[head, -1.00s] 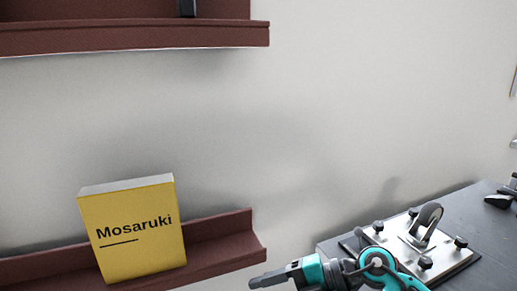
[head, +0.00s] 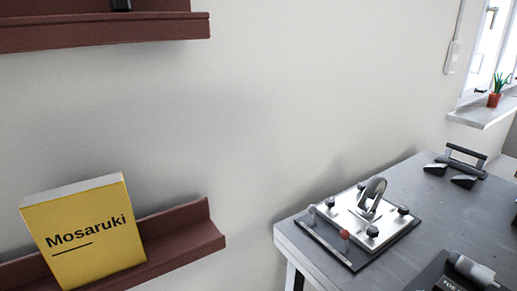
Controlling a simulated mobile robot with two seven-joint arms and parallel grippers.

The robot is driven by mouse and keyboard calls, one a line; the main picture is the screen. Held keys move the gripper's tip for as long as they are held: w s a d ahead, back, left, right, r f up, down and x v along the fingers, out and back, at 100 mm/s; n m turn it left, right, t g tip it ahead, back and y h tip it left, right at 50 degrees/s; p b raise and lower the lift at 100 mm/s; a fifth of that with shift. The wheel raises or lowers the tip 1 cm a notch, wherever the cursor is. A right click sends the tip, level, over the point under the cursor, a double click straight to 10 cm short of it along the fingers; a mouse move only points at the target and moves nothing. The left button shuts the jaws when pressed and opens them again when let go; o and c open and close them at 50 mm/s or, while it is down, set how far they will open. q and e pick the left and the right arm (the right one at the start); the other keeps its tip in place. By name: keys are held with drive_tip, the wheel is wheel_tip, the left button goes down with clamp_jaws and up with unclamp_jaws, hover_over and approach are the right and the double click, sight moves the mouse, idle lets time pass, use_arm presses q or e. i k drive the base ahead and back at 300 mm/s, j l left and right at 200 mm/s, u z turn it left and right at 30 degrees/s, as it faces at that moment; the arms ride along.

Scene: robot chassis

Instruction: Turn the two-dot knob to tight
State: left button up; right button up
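A metal plate (head: 352,222) on a dark base lies on the grey table. Several small dark knobs stand at its corners, such as the front one (head: 372,231) and the right one (head: 403,210). A grey loop-shaped part (head: 371,197) rises from its middle. A lever with a red ball (head: 345,234) is at its front. A dark device (head: 432,279) with a grey cylindrical part (head: 471,270) and white lettering is cut off at the lower right. I cannot make out dots on any knob. Neither gripper is in view.
The grey table (head: 420,185) has free room between the plate and a black handled object (head: 462,165). A yellow book (head: 86,235) stands on a brown shelf (head: 190,228) at left. A potted plant (head: 495,95) is on the window sill.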

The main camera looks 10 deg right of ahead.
sight(403, 209)
drive_tip(key=z, duration=1.4)
